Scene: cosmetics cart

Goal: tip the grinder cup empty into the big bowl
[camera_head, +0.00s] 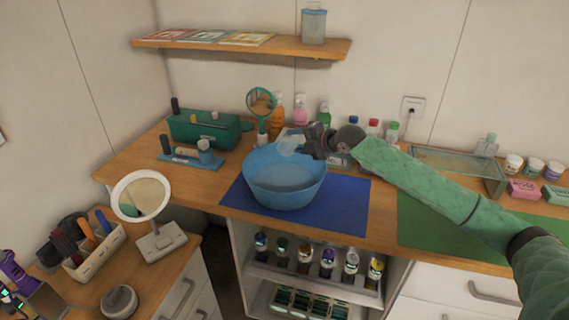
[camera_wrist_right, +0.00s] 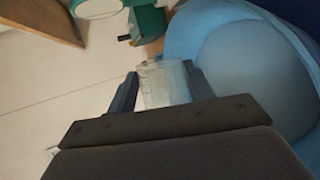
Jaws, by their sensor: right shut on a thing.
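The big blue bowl (camera_head: 285,190) stands on a dark blue mat (camera_head: 342,205) on the wooden counter. My right gripper (camera_head: 306,142) reaches in from the right and is shut on a clear cup (camera_head: 288,146), which I take as the grinder cup. The cup is above the bowl's back rim and looks tilted. In the right wrist view the cup (camera_wrist_right: 163,84) sits between the two fingers, with the bowl (camera_wrist_right: 255,75) to its right. I cannot tell what is inside the cup. The bowl's inside looks plain blue. My left gripper is not in view.
Bottles (camera_head: 300,110) and a round hand mirror (camera_head: 261,104) stand behind the bowl. A green box (camera_head: 204,130) is at the back left. A green mat (camera_head: 440,235) lies to the right, with a glass tray (camera_head: 460,165) behind it. A shelf (camera_head: 240,46) hangs above.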

